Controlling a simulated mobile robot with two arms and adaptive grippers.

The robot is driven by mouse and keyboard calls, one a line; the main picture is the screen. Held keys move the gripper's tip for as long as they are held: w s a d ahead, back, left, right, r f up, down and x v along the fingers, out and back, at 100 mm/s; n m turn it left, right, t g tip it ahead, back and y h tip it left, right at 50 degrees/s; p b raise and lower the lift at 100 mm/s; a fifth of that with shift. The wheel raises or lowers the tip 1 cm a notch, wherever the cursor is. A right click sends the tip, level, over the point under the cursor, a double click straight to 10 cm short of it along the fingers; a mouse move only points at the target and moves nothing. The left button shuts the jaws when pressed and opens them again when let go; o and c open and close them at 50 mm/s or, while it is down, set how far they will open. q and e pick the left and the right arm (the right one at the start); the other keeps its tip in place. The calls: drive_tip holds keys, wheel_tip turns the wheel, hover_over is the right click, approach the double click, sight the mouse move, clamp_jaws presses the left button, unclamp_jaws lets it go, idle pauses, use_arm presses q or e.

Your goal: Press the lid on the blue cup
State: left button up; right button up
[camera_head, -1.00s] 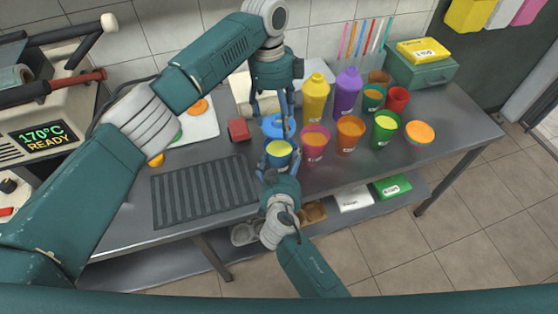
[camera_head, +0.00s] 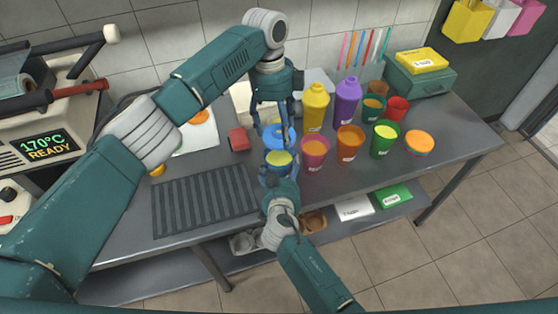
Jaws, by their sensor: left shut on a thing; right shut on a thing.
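The blue cup (camera_head: 279,170) stands upright near the table's front edge, with its yellow contents showing at the open top. My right gripper (camera_head: 279,178) comes from the front and is shut on the blue cup. A blue lid (camera_head: 286,136) shows just behind and above the cup's rim. My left gripper (camera_head: 275,124) points down from above and is shut on the lid. The lid does not cover the cup's opening in this view. I cannot tell the exact gap between lid and rim.
A pink cup (camera_head: 315,153) and an orange cup (camera_head: 349,143) stand close at the right. Yellow (camera_head: 315,108) and purple (camera_head: 347,100) bottles stand behind them. A red block (camera_head: 239,139) and a ribbed dark mat (camera_head: 205,198) lie at the left.

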use_arm(q)
drive_tip(key=shift+f, duration=2.35)
drive_tip(key=shift+f, duration=0.1)
drive_tip(key=shift+f, duration=0.8)
drive_tip(key=shift+f, duration=0.65)
drive_tip(key=o, duration=0.7)
drive_tip(key=shift+o, duration=0.2)
drive_tip(key=r, duration=0.4)
drive_tip(key=a+r, duration=0.1)
drive_tip(key=r, duration=0.3)
drive_tip(key=w+r, duration=0.1)
drive_tip(key=r, duration=0.2)
drive_tip(key=shift+a+r, duration=0.15)
drive_tip(key=shift+r, duration=0.25)
